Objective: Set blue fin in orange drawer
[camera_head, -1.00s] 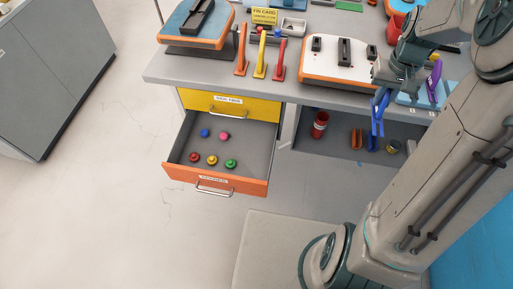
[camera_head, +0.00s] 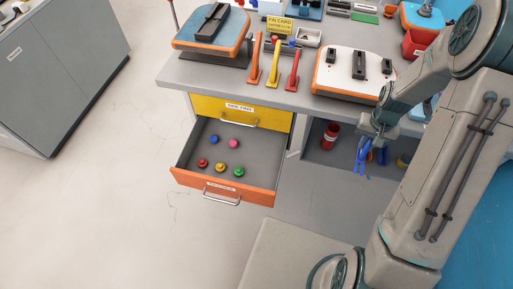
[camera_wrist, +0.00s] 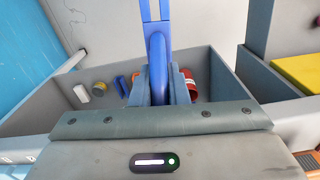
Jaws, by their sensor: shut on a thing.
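A blue fin (camera_head: 362,158) hangs from my gripper (camera_head: 370,138) in the head view, in front of the workbench's open shelf. My gripper is shut on it. In the wrist view the blue fin (camera_wrist: 157,45) stretches away from between my gripper's fingers (camera_wrist: 158,86). The orange drawer (camera_head: 250,195) is pulled out at the left, below a closed yellow drawer (camera_head: 208,108). Several small coloured caps lie in the orange drawer, with bare grey floor around them. My gripper is to the right of the orange drawer, outside it.
The shelf holds a red cylinder (camera_head: 330,134) and other small items partly hidden by my arm. On the bench stand orange, yellow and red fins (camera_head: 272,64), a blue board (camera_head: 188,33) and a white board (camera_head: 335,75). The floor left of the drawer is clear.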

